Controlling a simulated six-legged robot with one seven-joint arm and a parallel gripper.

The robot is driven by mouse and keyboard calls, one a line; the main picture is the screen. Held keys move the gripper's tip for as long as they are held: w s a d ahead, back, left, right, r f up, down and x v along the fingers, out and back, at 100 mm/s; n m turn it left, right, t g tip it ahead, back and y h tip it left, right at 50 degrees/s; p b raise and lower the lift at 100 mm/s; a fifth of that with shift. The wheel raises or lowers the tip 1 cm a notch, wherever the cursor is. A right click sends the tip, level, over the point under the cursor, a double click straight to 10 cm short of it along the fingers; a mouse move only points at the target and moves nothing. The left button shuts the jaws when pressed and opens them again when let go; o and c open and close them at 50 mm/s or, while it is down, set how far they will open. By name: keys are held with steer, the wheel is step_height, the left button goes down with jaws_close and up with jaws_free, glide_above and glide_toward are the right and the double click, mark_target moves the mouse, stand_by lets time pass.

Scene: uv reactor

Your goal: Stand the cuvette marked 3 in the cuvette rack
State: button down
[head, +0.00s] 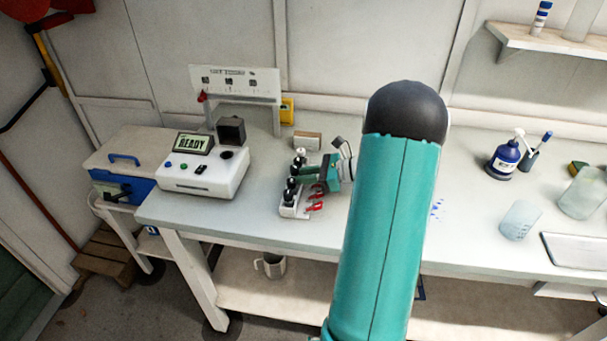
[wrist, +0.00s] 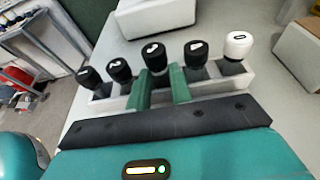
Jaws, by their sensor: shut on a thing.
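My gripper (wrist: 160,88) has its two green fingers closed around the middle black-capped cuvette (wrist: 153,50). Its cap mark looks like a 3 but is small and blurred. The cuvette is upright, in line with the row in the white cuvette rack (wrist: 235,84), with black-capped cuvettes on both sides. Its lower end is hidden by the fingers, so I cannot tell how deep it sits. A white-capped cuvette (wrist: 239,42) stands at the right end. In the head view, my gripper (head: 304,174) reaches over the rack (head: 288,212) from the right.
A white reactor unit (head: 205,178) reading READY stands left of the rack. Red pieces (head: 318,192) lie close to the rack's right side. A small box (head: 307,141) sits behind it. A pump bottle (head: 505,158) and beakers (head: 520,219) are far right. The bench front is clear.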

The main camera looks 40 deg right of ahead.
steer(key=c, duration=1.2)
jaws_free()
steer(key=shift+c, duration=0.2)
steer(key=shift+w+a+r, duration=0.1)
steer(key=shift+r, duration=0.05)
steer(key=r+v, duration=0.1)
steer(key=v, duration=1.1)
steer(key=w+a+r+n+g+h, duration=0.1)
steer(key=a+r+n+g, duration=0.2)
steer(key=a, duration=0.5)
steer(key=a+r+n+g, duration=0.1)
steer(key=a+n+g, duration=0.1)
steer(key=a+n, duration=0.4)
steer(key=w+a+r+n+g+h, duration=0.1)
steer(key=a+r+n+g, duration=0.15)
steer(key=a, duration=0.65)
steer(key=s+a+r+n+h, duration=0.2)
steer(key=s+a+n+h, duration=0.1)
steer(key=s+a+n, duration=0.2)
steer(key=s+a+r+n+t+h, duration=0.1)
steer(key=s+a+n+h, duration=0.3)
steer(key=a+n, duration=0.6)
steer(key=shift+s+r+n, duration=0.35)
steer(key=shift+r+n, duration=0.3)
steer(key=shift+n, duration=0.3)
steer(key=shift+t, duration=0.25)
